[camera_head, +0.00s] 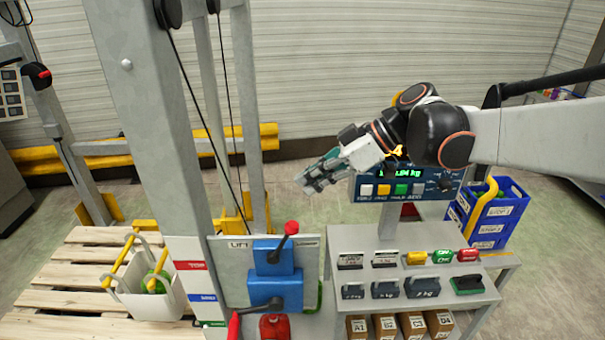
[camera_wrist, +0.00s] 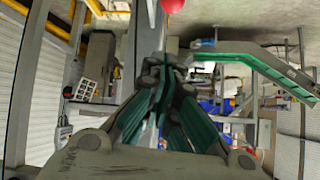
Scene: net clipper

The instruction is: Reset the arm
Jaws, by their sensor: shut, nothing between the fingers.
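My gripper (camera_head: 318,180) is shut and empty. In the head view it hangs in the air at the end of my arm, which reaches in from the right, and it points to the left, beside the grey post (camera_head: 150,130). It is above and behind the blue lever unit (camera_head: 275,275) on the lift panel. In the wrist view its green-padded fingers (camera_wrist: 165,75) lie together, with nothing seen between them. My arm partly hides the scale display (camera_head: 405,186).
A grey bench (camera_head: 415,250) holds weights and coloured blocks, with boxes (camera_head: 410,325) below. Blue crates (camera_head: 490,212) stand at the right. A white bin (camera_head: 150,295) sits on the wooden pallet (camera_head: 60,300) at the left. A red ball (camera_wrist: 172,5) shows at the top of the wrist view.

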